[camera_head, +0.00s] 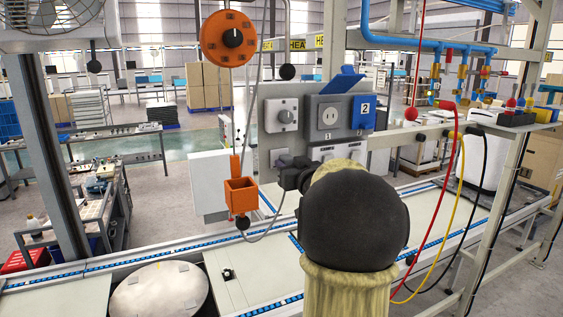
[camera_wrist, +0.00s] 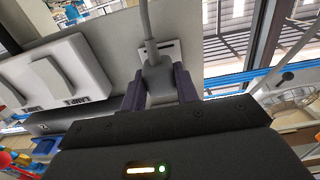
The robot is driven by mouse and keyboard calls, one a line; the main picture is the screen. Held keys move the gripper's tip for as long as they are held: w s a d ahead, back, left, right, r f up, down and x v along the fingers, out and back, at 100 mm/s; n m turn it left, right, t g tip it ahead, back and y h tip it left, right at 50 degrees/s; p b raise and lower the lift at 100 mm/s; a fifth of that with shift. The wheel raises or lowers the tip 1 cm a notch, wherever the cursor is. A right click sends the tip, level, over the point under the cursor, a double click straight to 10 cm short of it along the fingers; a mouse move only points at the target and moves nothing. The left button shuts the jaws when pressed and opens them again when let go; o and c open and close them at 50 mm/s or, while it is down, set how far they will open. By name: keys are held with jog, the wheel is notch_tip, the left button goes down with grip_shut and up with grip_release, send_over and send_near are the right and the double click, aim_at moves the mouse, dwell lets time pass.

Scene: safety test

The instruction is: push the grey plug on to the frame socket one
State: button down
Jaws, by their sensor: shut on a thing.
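The grey plug (camera_wrist: 157,78) sits between the two dark fingers of my gripper (camera_wrist: 160,93) in the wrist view. Its grey cable runs up from it. It lies in front of a small pale plate (camera_wrist: 172,50); I cannot tell whether it touches the plate or is seated in it. In the head view my gripper (camera_head: 286,179) is at the panel's lower left, and the plug is too hidden to make out. Socket one (camera_head: 327,116), with a pale face and a raised blue lid (camera_head: 342,82), is above and right of my gripper.
A blue-covered socket marked 2 (camera_head: 362,112) is right of socket one, and a knob unit (camera_head: 282,115) is left. White switches (camera_wrist: 60,72), one lettered LAMP, are beside my gripper. An orange box (camera_head: 240,193) and a looping grey cable (camera_head: 255,100) hang to the left.

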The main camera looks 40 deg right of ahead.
jog(key=shift+v, duration=1.4)
jog(key=shift+a, duration=0.2)
jog(key=shift+s+a, duration=0.15)
jog(key=shift+s, duration=0.4)
jog(key=shift+s, duration=0.15)
